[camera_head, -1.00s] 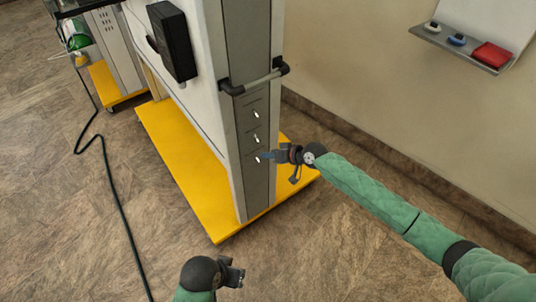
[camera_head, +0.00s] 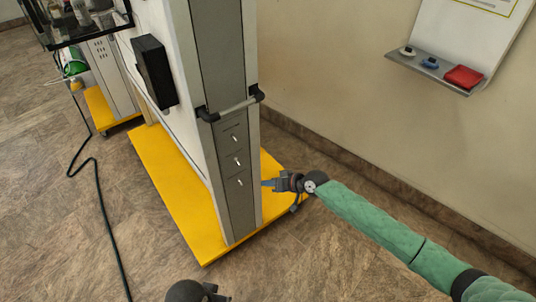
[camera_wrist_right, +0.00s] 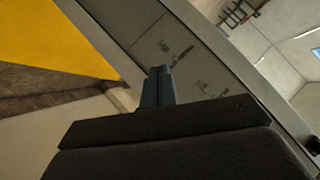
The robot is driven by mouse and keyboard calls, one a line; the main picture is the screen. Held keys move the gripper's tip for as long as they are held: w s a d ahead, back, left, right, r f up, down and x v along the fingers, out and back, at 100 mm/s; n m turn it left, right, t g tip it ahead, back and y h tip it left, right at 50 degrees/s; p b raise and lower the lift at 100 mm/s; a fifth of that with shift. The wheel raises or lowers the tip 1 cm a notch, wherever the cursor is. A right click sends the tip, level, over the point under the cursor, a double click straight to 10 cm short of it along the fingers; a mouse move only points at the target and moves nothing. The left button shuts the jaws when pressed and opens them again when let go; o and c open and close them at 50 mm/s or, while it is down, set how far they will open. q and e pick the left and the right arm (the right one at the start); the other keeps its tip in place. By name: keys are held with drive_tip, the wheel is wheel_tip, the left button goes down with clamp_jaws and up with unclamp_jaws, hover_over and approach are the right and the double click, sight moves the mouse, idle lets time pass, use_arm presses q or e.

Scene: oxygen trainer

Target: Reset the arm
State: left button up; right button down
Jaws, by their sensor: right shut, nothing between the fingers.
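My right gripper (camera_head: 268,183) is shut and empty. It is held a little to the right of the lowest of the toggle switches on the grey end panel (camera_head: 233,205) of the trainer. The switches are a top one (camera_head: 235,137), a middle one (camera_head: 237,161) and a lowest one (camera_head: 240,182). In the right wrist view the closed fingers (camera_wrist_right: 158,85) point toward the panel face, with switches beyond them. My left gripper (camera_head: 215,292) shows only in part at the bottom edge, and its fingers cannot be made out.
The trainer stands on a yellow base (camera_head: 180,200). A bar handle (camera_head: 232,108) sticks out above the switches. A black box (camera_head: 155,72) is on its side. A wall tray (camera_head: 430,72) is at the right. A dark hose (camera_head: 105,215) lies on the floor at the left.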

use_arm(q)
drive_tip(key=shift+d, duration=0.2)
use_arm(e)
drive_tip(key=s+d+r+n+h, duration=0.45)
drive_tip(key=r+h, duration=0.25)
drive_tip(key=r, duration=0.3)
drive_tip(key=s+d+r+m+t+h, duration=0.1)
drive_tip(key=s+d, duration=0.1)
drive_tip(key=s, duration=0.2)
drive_tip(key=s+d+r+m+h, duration=0.1)
drive_tip(key=s+d+m, duration=0.15)
drive_tip(key=s, duration=0.25)
use_arm(q)
drive_tip(key=shift+s+a+r+p, duration=0.3)
drive_tip(key=shift+a+r+p, duration=0.25)
drive_tip(key=shift+r, duration=0.25)
use_arm(e)
drive_tip(key=s+d+f+m+g, duration=0.1)
drive_tip(key=s+f, duration=0.3)
drive_tip(key=s, duration=0.4)
drive_tip(key=s+d+f+m+g, duration=0.1)
drive_tip(key=s+f, duration=0.3)
drive_tip(key=s, duration=0.5)
drive_tip(key=s+d+f+m+g, duration=0.1)
drive_tip(key=s+f, duration=0.3)
drive_tip(key=s, duration=0.5)
drive_tip(key=shift+s+g, duration=0.15)
drive_tip(key=shift+g, duration=0.55)
